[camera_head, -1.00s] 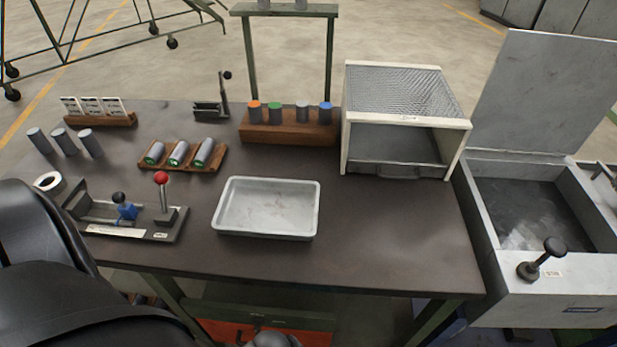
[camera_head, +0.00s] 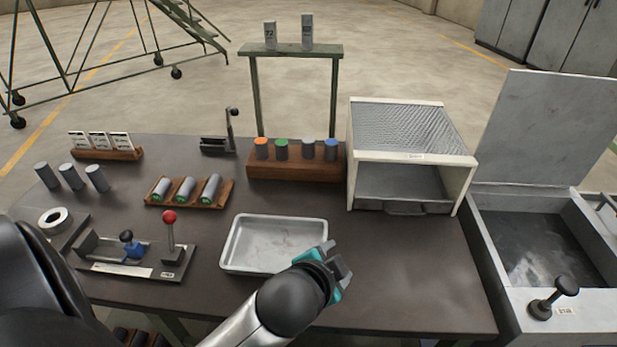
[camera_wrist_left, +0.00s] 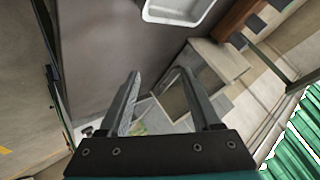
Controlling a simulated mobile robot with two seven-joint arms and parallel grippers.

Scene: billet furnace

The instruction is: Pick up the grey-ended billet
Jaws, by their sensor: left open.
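The grey-ended billet (camera_head: 308,149) stands upright in the wooden block (camera_head: 290,172) at the back of the bench. It is between the green-ended billet (camera_head: 281,150) and the blue-ended billet (camera_head: 330,150), with the orange-ended billet (camera_head: 261,149) at the far left. My left gripper (camera_head: 342,266) is over the right front of the white tray (camera_head: 238,268), well in front of the block. In the left wrist view the left gripper (camera_wrist_left: 158,88) has its two fingers apart with nothing between them. My right gripper is not in view.
A mesh-topped furnace box (camera_head: 412,157) stands right of the block. A lidded tank (camera_head: 540,240) with a black-knobbed handle is beside the bench. A red-knobbed lever fixture (camera_head: 170,235), a rack of lying billets (camera_head: 187,190) and several loose billets (camera_head: 72,177) occupy the left. The right front bench is bare.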

